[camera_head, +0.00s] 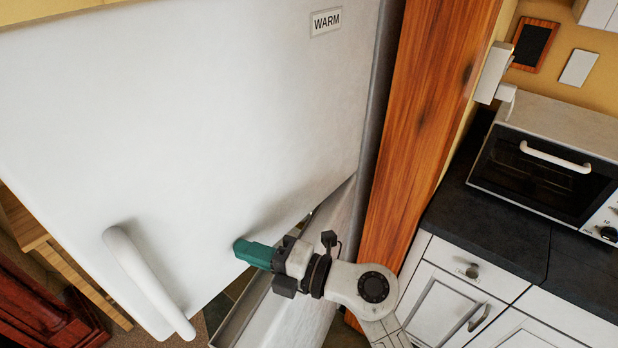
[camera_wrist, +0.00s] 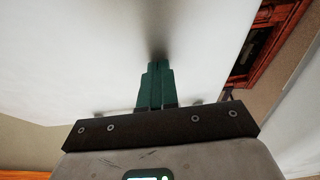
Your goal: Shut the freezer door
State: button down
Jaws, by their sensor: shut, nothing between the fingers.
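A large white door panel (camera_head: 200,130) with a "WARM" label (camera_head: 326,21) fills the left of the head view. Its long white handle (camera_head: 148,282) is near its lower left edge. Below its lower edge, a white part (camera_head: 302,312) with a grey rim shows; I cannot tell which part is the freezer door. My gripper (camera_head: 239,248) is shut and empty, its green fingertips against or very near the panel close to that lower edge. In the wrist view, the shut fingers (camera_wrist: 156,75) point at a white surface (camera_wrist: 80,60) and cast a shadow on it.
A wooden panel (camera_head: 425,130) stands right of the appliance. Further right are a dark counter (camera_head: 485,225), a toaster oven (camera_head: 550,165) and white cabinets (camera_head: 455,300). Dark red wooden furniture (camera_head: 40,305) stands at the lower left. Little floor shows.

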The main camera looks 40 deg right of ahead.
aim_at(233, 240)
jog(key=shift+d+p+x, duration=0.25)
jog(key=shift+p+x, duration=0.1)
jog(key=shift+x, duration=1.05)
jog(key=shift+w, duration=0.15)
jog(key=shift+w+a+r+p, duration=0.1)
jog(key=shift+w+p, duration=0.2)
jog(key=shift+w, duration=0.3)
jog(key=shift+w+a, duration=0.2)
jog(key=shift+w, duration=1.15)
jog(key=shift+w+a, duration=0.1)
jog(key=shift+w, duration=1.9)
jog(key=shift+w, duration=0.1)
